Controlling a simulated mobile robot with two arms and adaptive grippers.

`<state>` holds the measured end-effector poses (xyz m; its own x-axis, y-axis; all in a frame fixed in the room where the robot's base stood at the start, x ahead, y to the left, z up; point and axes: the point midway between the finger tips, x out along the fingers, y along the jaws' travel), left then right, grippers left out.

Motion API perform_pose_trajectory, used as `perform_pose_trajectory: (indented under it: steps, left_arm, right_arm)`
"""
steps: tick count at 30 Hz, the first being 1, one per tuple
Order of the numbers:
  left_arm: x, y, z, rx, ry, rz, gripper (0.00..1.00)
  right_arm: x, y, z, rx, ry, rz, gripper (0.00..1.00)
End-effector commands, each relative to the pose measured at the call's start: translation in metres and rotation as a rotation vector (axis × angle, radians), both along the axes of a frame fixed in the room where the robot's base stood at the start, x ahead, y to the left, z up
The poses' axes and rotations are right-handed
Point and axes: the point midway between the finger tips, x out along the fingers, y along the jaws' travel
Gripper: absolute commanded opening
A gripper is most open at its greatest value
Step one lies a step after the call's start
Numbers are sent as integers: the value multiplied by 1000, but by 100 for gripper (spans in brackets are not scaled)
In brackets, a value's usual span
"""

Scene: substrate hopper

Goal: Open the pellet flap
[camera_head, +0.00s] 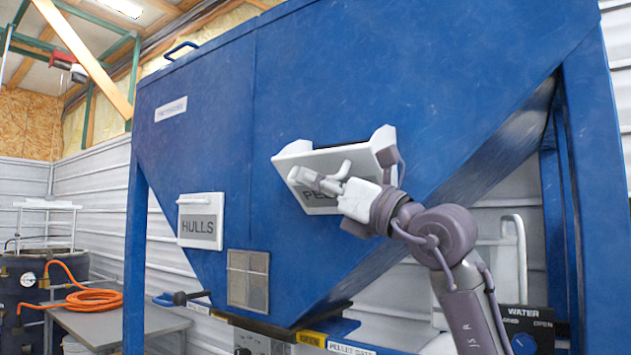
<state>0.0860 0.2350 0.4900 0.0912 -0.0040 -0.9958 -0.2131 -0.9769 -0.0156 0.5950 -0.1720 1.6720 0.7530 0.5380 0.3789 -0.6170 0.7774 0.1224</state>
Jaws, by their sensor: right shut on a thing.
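The pellet flap (318,160) is a white-framed panel with a grey label on the front of the blue hopper (215,110). The label is partly hidden by my gripper; only its first letters show. The flap appears tilted out from the hopper at its top, with a dark gap along the upper edge between white side cheeks. My right gripper (328,180) reaches in from the lower right and is shut on the flap's pale handle (303,177). The exact finger contact is hard to make out. My left gripper is not in view.
A HULLS flap (201,230) sits lower left, flat on the hopper. A blue leg (590,190) and a water panel (529,328) stand right of my arm. A table (110,322) with an orange hose is far left.

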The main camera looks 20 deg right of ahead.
Motion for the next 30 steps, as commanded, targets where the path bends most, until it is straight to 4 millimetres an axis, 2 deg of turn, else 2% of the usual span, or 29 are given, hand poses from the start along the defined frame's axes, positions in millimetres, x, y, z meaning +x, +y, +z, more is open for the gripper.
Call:
perform_pose_trajectory:
  steps: [4,9,17,18,21,30]
  left_arm:
    - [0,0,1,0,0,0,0]
    - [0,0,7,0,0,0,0]
    - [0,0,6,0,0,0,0]
    - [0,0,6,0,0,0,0]
    - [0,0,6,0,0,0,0]
    - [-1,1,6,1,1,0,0]
  right_arm:
    - [0,-1,3,1,0,-1,0]
    - [5,-8,21,0,-2,-4,0]
    - [5,-8,21,1,-3,-2,0]
    - [5,-8,21,1,-3,-2,19]
    - [5,-8,21,1,-3,-2,35]
    - [6,-8,20,2,-1,-2,37]
